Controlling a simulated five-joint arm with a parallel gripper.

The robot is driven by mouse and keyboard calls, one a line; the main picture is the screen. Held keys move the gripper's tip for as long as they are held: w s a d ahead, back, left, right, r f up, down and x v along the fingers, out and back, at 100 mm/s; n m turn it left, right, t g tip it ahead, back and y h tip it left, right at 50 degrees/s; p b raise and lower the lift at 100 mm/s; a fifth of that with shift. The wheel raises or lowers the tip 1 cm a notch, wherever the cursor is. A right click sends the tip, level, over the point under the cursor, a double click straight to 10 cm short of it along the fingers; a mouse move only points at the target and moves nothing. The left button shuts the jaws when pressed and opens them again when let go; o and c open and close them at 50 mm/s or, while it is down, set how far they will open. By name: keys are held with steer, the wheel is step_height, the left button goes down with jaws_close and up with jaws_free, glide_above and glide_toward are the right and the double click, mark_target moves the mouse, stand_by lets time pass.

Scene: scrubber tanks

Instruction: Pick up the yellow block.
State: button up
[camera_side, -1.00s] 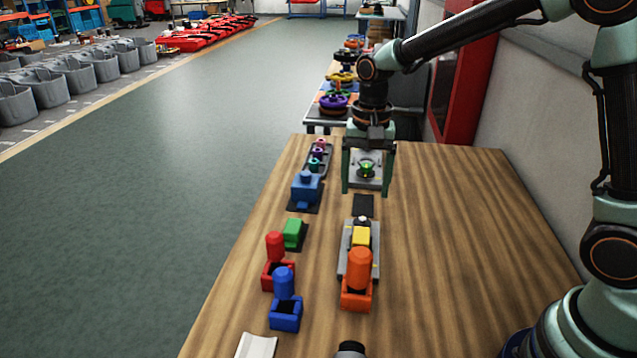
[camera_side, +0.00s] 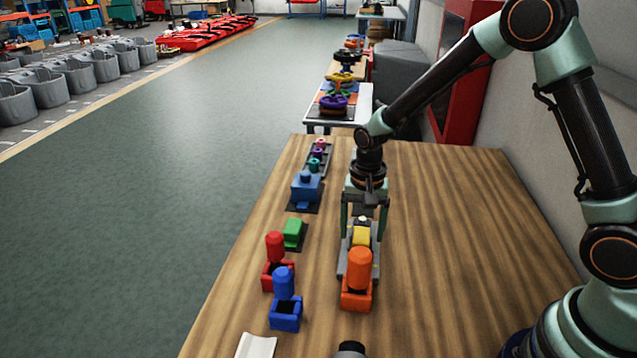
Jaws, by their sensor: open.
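The yellow block (camera_side: 361,236) sits on a grey fixture (camera_side: 375,265) in the middle of the wooden table. My gripper (camera_side: 362,233) is open, pointing down, with one finger on each side of the fixture's far part, close to the yellow block. I cannot tell whether the fingers touch the block or stand just behind it. The orange cylinder in its holder (camera_side: 357,290) stands directly in front of the block and hides part of the fixture.
To the left are a green block (camera_side: 294,233), a red cylinder (camera_side: 275,245) and a blue cylinder (camera_side: 284,282) in holders, and a blue housing (camera_side: 305,188) farther back. The right side of the wooden table (camera_side: 450,230) is clear.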

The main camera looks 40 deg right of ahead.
steer(key=shift+f, duration=0.1)
jaws_close()
stand_by(0.3)
step_height(320, 180, up, 20)
steer(key=shift+r, duration=0.2)
stand_by(0.4)
steer(key=shift+r, duration=0.95)
stand_by(0.7)
step_height(320, 180, up, 5)
glide_above(361, 235)
steer(key=shift+f, duration=0.1)
stand_by(0.8)
